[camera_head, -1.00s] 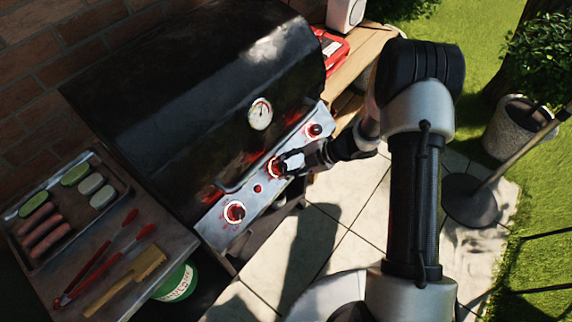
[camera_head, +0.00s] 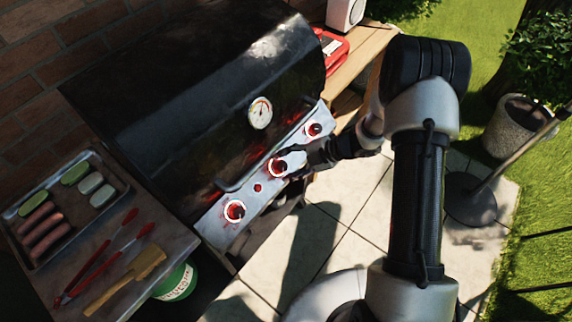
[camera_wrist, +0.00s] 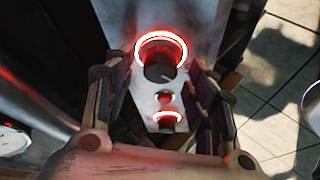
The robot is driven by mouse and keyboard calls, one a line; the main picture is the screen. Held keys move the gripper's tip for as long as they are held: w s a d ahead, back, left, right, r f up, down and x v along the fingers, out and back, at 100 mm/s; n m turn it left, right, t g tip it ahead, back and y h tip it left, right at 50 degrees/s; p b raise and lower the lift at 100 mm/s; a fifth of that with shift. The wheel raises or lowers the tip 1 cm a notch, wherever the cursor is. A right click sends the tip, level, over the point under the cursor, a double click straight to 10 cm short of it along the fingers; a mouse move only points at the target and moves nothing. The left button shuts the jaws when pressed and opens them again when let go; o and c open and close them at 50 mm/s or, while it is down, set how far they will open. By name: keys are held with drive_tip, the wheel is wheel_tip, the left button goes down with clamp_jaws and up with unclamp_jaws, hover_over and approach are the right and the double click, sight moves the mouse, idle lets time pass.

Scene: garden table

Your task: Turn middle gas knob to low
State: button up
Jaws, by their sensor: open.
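The middle gas knob (camera_head: 278,167) is on the grill's silver front panel, with a white ring and red glow around it. In the wrist view the nearest, largest knob (camera_wrist: 160,71) shows dark inside a bright red-lit ring, with a short white mark near its lower edge. My gripper (camera_head: 293,168) is just to the right of the middle knob in the head view. In the wrist view my gripper (camera_wrist: 155,78) has its fingers spread on both sides of the knob, empty. Contact with the knob cannot be told.
The left knob (camera_head: 234,211), a small red button (camera_head: 258,188) and the right knob (camera_head: 314,130) share the panel. A handle bar and the black lid (camera_head: 190,110) are close above. A side shelf holds a food tray (camera_head: 124,187), tongs (camera_head: 100,262) and a brush (camera_head: 132,276).

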drive_tip(key=v, duration=1.1)
drive_tip(key=shift+d, duration=0.1)
